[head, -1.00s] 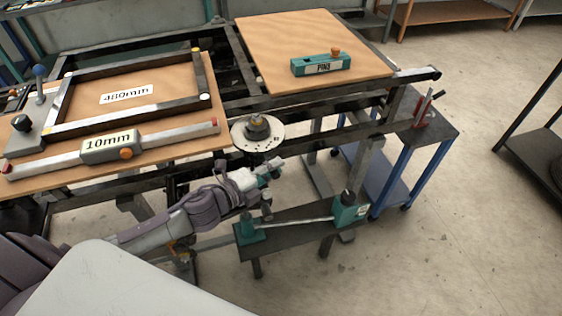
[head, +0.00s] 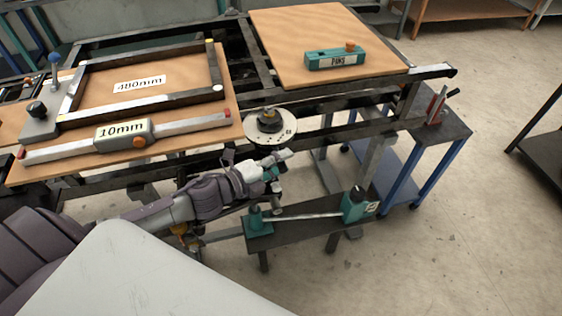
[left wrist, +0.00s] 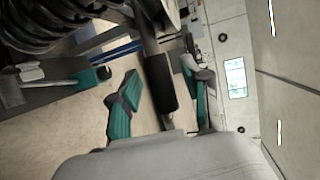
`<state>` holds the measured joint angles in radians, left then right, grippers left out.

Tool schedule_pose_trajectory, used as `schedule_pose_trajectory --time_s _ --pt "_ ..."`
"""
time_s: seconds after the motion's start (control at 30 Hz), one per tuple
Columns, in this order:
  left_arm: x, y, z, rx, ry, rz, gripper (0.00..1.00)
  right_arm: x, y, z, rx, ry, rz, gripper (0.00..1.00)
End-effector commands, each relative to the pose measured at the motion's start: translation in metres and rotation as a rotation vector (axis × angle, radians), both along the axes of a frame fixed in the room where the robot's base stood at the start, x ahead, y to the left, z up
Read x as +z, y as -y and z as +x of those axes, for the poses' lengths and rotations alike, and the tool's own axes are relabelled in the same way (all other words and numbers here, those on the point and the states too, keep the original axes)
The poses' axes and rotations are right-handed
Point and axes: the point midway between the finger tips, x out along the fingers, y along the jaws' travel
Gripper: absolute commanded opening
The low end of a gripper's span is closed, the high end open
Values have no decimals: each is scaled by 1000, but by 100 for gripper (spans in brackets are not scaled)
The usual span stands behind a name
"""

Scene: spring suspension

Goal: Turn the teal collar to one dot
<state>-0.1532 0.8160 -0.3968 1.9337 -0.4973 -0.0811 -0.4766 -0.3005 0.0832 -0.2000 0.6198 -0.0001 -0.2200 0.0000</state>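I cannot make out a teal collar for certain in either view. A pale round disc (head: 270,126) with small dark dots and a dark knob on top sits at the front edge of the black frame. My left gripper (head: 280,165) is just below and in front of this disc. In the left wrist view its teal-padded fingers (left wrist: 162,97) are spread apart. A dark cylinder (left wrist: 160,82) shows between them, with no visible finger contact. Black spring coils (left wrist: 45,22) fill the upper left of that view. My right gripper is not in view.
A low dark bench (head: 300,230) with teal blocks and a rod stands below the gripper. Wooden boards (head: 280,45) lie on the black frame, one with a teal labelled block (head: 335,58). A blue-legged cart (head: 405,175) stands right. Floor at lower right is clear.

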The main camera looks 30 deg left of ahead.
Motion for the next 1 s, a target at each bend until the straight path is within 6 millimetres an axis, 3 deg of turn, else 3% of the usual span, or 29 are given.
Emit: schedule_pose_trajectory --time_s 0.33,0.8,1.0 --pt "1 -5 -10 0 -2 -1 48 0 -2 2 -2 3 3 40" --pt "15 -40 -82 1 -4 -1 48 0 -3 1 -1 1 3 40" --pt "20 -50 -100 2 -2 -2 48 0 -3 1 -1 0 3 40"
